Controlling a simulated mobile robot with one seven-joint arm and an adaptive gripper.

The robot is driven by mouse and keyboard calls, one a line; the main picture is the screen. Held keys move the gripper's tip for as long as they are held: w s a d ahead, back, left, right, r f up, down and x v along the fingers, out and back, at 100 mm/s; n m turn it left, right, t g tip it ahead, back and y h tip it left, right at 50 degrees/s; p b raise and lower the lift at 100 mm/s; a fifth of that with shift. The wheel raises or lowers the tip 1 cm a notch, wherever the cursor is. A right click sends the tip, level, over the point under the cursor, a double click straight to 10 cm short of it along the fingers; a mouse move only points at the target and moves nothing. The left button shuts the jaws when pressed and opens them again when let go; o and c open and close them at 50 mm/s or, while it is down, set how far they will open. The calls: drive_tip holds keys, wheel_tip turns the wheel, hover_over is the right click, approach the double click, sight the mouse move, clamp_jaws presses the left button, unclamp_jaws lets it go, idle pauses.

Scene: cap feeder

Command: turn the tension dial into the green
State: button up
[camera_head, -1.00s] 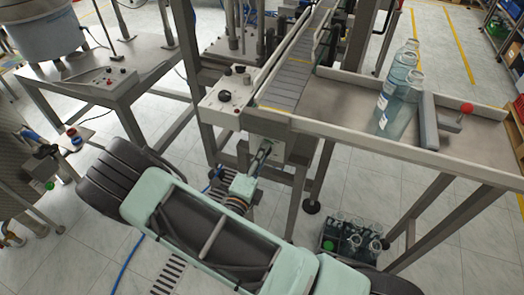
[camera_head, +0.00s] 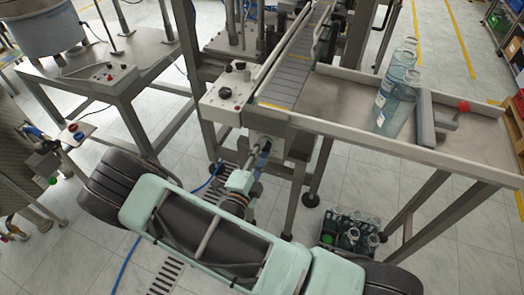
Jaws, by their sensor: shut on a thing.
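My gripper (camera_head: 259,148) is at the front of the grey box (camera_head: 268,135) under the near end of the conveyor. Its fingers are closed at the face of this box, on what appears to be the tension dial. The dial is hidden by the fingers, and its green zone and pointer are too small to make out. My arm reaches up to it from below.
A control panel with a black knob (camera_head: 225,93) sits just above left, beside the conveyor (camera_head: 292,82). A steel table (camera_head: 345,100) with clear bottles (camera_head: 396,100) extends right. A crate of bottles (camera_head: 347,232) stands on the floor at lower right.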

drive_tip(key=o, duration=1.1)
drive_tip(key=shift+o, duration=0.2)
drive_tip(key=shift+s, duration=0.1)
drive_tip(key=v, duration=1.2)
